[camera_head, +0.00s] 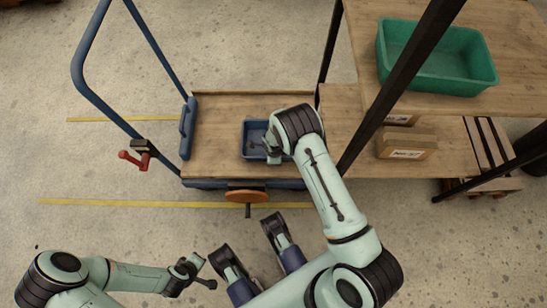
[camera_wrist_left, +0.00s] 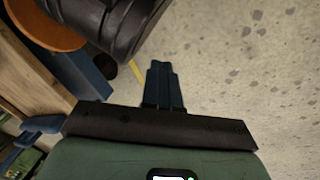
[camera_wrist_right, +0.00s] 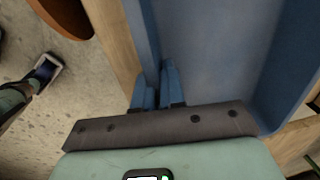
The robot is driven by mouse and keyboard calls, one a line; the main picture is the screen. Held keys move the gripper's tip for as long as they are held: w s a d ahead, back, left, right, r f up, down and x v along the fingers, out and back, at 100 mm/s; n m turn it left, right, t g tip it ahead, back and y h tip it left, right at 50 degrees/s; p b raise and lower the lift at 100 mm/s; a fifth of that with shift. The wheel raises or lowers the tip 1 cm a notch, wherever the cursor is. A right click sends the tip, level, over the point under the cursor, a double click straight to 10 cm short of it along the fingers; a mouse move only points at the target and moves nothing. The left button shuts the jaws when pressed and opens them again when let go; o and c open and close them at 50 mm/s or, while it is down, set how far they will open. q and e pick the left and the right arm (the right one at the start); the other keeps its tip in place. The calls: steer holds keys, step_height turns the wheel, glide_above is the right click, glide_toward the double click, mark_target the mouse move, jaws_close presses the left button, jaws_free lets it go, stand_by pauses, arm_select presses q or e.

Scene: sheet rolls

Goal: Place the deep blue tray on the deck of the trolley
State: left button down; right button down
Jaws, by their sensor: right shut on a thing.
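The deep blue tray (camera_head: 254,129) is over the wooden deck (camera_head: 217,126) of the trolley, near its middle. I cannot tell whether its bottom touches the deck. My right gripper (camera_head: 269,148) is shut on a side wall of the tray and hides part of it. In the right wrist view the tray (camera_wrist_right: 225,50) appears large, with its wall between the fingers (camera_wrist_right: 158,88). My left gripper (camera_head: 211,284) is over the floor, in front of the trolley and away from the tray. In the left wrist view its fingers (camera_wrist_left: 163,85) are together and empty.
The trolley's blue push handle (camera_head: 92,97) rises at its left. A rack with wooden shelves (camera_head: 340,130) stands close at the right, with dark posts (camera_head: 400,85). The floor in front is mostly clear.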

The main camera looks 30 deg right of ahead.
stand_by(0.3)
steer(key=shift+f, duration=0.1)
steer(key=c, duration=1.2)
jaws_free()
